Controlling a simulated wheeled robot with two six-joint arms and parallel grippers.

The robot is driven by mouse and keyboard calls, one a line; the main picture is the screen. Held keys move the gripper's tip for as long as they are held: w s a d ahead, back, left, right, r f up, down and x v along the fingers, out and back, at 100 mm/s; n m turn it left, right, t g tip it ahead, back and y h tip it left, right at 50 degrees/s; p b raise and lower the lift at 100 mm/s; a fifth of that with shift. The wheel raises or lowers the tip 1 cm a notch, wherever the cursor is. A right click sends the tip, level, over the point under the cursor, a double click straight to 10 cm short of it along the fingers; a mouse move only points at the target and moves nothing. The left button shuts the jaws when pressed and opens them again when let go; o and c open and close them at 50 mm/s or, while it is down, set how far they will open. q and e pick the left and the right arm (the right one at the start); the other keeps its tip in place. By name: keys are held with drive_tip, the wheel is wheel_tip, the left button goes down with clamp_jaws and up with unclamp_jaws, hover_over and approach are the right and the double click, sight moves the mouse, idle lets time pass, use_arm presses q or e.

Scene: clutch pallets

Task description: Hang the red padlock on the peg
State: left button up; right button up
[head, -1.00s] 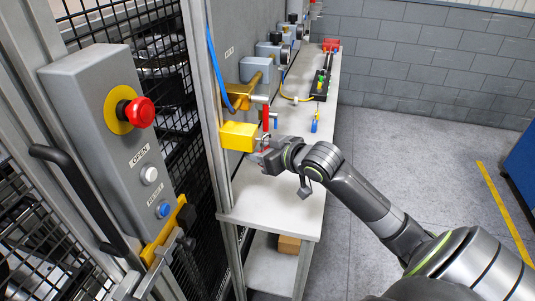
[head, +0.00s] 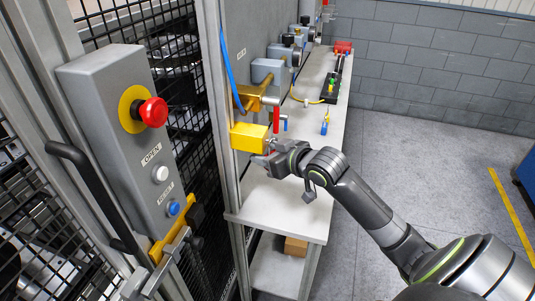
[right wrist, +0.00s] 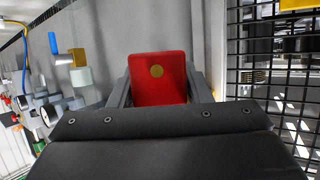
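The red padlock (right wrist: 158,85) shows in the right wrist view as a red body with a round brass spot. It sits between the two grey fingers of my right gripper (right wrist: 160,92), which is shut on it. Its shackle is hidden in that view. In the head view my right gripper (head: 268,158) is just below and beside a yellow box (head: 248,137) on the grey wall, and the padlock is too small to make out clearly. I cannot pick out the peg for certain. My left gripper is not in view.
A white bench (head: 285,205) runs along the grey wall, with valves and a red lever (head: 276,119) above it. A grey control box (head: 130,150) with a red emergency button is at left by a mesh fence. The floor at right is clear.

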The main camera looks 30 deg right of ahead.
drive_tip(key=o, duration=0.4)
drive_tip(key=shift+s+d+r, duration=0.15)
drive_tip(key=shift+s, duration=0.25)
drive_tip(key=p+v, duration=0.5)
drive_tip(key=v, duration=1.1)
drive_tip(key=shift+s+r, duration=0.2)
drive_tip(key=shift+f, duration=0.1)
